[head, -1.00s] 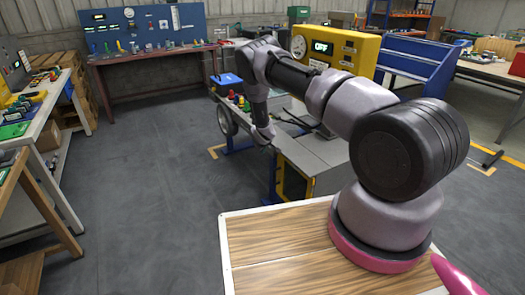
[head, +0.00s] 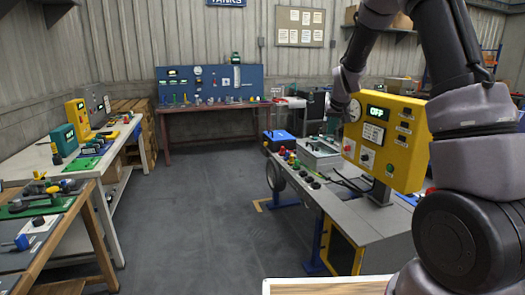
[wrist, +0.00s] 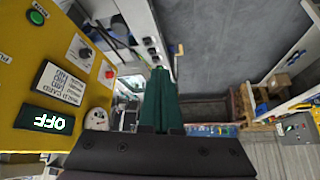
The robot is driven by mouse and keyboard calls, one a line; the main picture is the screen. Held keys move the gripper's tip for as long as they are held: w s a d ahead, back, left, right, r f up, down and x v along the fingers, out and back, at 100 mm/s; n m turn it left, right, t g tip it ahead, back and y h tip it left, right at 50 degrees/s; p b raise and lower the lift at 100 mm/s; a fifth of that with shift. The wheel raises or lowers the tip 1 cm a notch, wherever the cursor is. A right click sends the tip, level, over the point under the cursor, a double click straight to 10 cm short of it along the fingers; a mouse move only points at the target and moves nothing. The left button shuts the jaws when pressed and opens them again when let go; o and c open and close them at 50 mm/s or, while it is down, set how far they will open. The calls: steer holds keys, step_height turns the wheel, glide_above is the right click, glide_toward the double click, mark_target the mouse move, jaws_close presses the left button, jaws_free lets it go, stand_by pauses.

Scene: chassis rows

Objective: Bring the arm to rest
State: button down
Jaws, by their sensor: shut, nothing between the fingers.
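My grey arm (head: 467,130) rises at the right of the head view, with its upper links cut off by the top edge. My gripper hangs at its far end, left of the yellow panel box and above the grey bench; its fingers show small there. In the wrist view my gripper (wrist: 160,97) has its two dark green fingers together, with nothing between them. The yellow panel box (head: 384,140), with a display reading OFF, stands on the grey bench (head: 350,207). It also fills the left of the wrist view (wrist: 75,20), apart from the fingers.
A blue panel (head: 212,84) stands on a dark red table at the back. Benches with tools and devices line the left, including a white bench (head: 45,160) and a wooden one (head: 75,222). The grey floor (head: 195,215) between is clear.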

steer(key=s+r+m+y, duration=0.1)
steer(key=s+r+m, duration=0.1)
steer(key=s+r, duration=1.45)
steer(key=s+a+r+m+y, duration=0.1)
steer(key=s, duration=2.1)
steer(key=shift+s+m+t, duration=0.3)
steer(key=shift+s+m, duration=0.1)
steer(key=c, duration=1.5)
jaws_free()
steer(key=shift+c, duration=0.2)
